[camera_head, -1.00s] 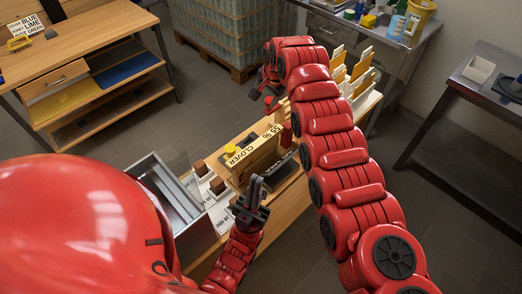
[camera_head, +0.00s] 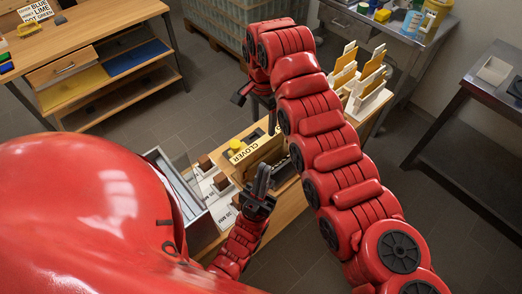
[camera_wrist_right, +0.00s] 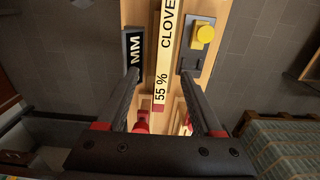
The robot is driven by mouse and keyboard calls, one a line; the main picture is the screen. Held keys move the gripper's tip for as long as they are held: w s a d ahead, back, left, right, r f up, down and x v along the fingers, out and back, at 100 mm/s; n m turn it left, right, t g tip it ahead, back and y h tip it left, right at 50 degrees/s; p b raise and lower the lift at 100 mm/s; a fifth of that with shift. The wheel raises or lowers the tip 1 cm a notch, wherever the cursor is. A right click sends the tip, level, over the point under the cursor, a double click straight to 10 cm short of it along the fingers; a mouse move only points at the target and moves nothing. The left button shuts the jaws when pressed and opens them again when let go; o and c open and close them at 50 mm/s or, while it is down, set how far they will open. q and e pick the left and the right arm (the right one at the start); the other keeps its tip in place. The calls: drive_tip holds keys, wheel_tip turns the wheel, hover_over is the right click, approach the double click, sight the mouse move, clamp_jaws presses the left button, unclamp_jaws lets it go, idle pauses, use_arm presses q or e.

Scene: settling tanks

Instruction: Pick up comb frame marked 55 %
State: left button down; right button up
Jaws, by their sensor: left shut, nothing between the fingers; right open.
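The comb frame marked 55 % (camera_head: 258,150) stands in a wooden holder on the bench, its pale top bar reading CLOVER. In the right wrist view the same comb frame (camera_wrist_right: 166,62) runs lengthwise between my fingers, showing "55 %" and "CLOVER". My right gripper (camera_wrist_right: 160,74) is open, one finger on each side of the bar, with no visible grip on it. In the head view my right arm covers part of the frame and its 55 % marking. My left gripper (camera_head: 263,180) is shut and empty, in front of the holder.
A yellow knob (camera_wrist_right: 205,34) on a dark block sits beside the bar, and a dark MM plate (camera_wrist_right: 136,52) lies on the other side. A metal tank (camera_head: 180,195) stands left of the holder. Other frames (camera_head: 362,75) stand in a rack at the bench's far end.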

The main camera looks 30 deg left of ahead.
hover_over(261, 141)
drive_tip(key=f, duration=0.5)
drive_tip(key=shift+s+d, duration=0.1)
drive_tip(key=shift+d, duration=0.3)
drive_tip(key=shift+f+p, duration=0.2)
drive_tip(key=shift+p, duration=0.15)
drive_tip(key=f+p, duration=0.1)
drive_tip(key=f, duration=0.1)
drive_tip(key=f+p, duration=0.1)
drive_tip(key=shift+a+f, duration=0.35)
drive_tip(key=shift+f, duration=0.6)
drive_tip(key=shift+c, duration=0.3)
clamp_jaws()
